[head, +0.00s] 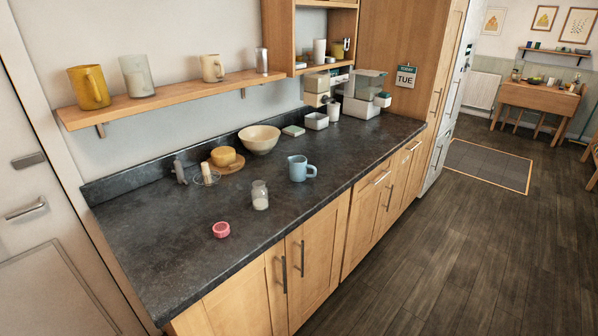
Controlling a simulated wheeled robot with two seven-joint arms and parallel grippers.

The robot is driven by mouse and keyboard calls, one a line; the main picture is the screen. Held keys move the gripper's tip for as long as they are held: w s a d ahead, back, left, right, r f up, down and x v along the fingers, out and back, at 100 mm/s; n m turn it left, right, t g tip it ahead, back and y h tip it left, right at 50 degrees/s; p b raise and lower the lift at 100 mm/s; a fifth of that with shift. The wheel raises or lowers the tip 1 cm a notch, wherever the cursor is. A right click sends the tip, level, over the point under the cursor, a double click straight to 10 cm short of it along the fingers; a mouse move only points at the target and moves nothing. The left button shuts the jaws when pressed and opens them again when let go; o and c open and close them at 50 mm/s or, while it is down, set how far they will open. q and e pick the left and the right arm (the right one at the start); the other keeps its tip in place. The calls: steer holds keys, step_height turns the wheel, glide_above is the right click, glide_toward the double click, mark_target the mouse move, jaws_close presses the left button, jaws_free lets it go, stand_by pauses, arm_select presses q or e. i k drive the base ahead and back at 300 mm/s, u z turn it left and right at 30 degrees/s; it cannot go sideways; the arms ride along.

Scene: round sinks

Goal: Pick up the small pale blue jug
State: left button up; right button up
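The small pale blue jug (298,168) stands upright on the dark countertop, near the middle of its depth. Its handle points to the right. A small glass jar with pale contents (260,196) stands to its front left, apart from it. Neither of my grippers shows in the head view.
On the dark counter (165,245) are a pink round item (221,229), a cream bowl (260,139), a cheese-like round on a wooden board (223,157) and small white containers (317,121). A wall shelf (180,96) with mugs overhangs the back. The floor (440,240) in front is clear.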

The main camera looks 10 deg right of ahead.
mark_target(298, 166)
steer(key=u, duration=0.1)
steer(key=i, duration=1.1)
steer(key=z, duration=0.3)
